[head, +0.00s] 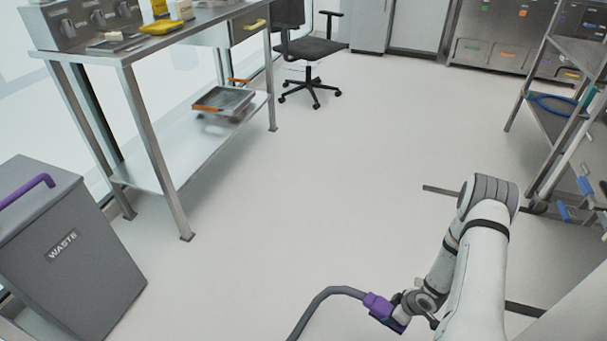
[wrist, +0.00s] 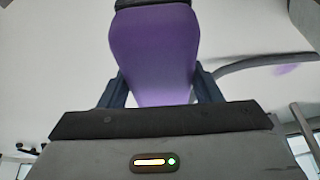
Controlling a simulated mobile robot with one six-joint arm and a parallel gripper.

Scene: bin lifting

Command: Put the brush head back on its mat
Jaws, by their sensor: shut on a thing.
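My gripper (head: 398,310) shows at the bottom of the head view, low over the floor. It is shut on a purple piece (head: 376,304), which I take for the brush head, with a grey hose (head: 325,295) running from it to the lower left. In the wrist view the purple piece (wrist: 152,50) sits between the two dark fingers, with a dark end at the top. The hose (wrist: 255,62) curves away at the right there. I cannot make out the mat in either view.
A grey waste bin (head: 105,280) with a purple handle stands at the left. A steel table (head: 130,50) with a lower shelf holding a tray (head: 224,100) stands behind it. An office chair (head: 310,48) is at the back and a rack (head: 560,120) at the right. The middle floor is clear.

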